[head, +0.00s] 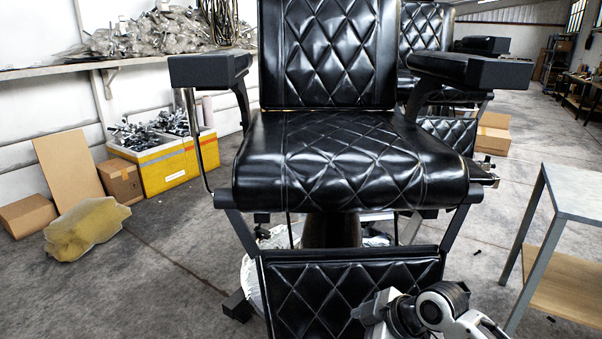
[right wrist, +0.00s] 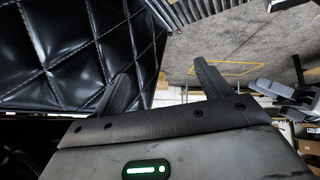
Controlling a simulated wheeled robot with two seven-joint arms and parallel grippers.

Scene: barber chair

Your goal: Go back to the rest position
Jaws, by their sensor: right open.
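The black barber chair (head: 345,160) stands in front of me, with a diamond-quilted seat, back and lower leg panel. Part of my right arm and gripper shows at the bottom right of the head view, in front of the leg panel. In the right wrist view, my right gripper (right wrist: 164,86) has its two dark fingers apart, with nothing held between them. Black quilted upholstery (right wrist: 70,50) fills the left of that view, behind the left finger; I cannot tell whether they touch. My left gripper is not in view.
A grey metal table (head: 577,190) with a wooden lower shelf stands at the right. A yellow and white bin (head: 163,168), cardboard boxes (head: 121,181) and a yellowish lump (head: 87,228) lie at the left. Another black chair (head: 425,28) stands behind. Floor between is open.

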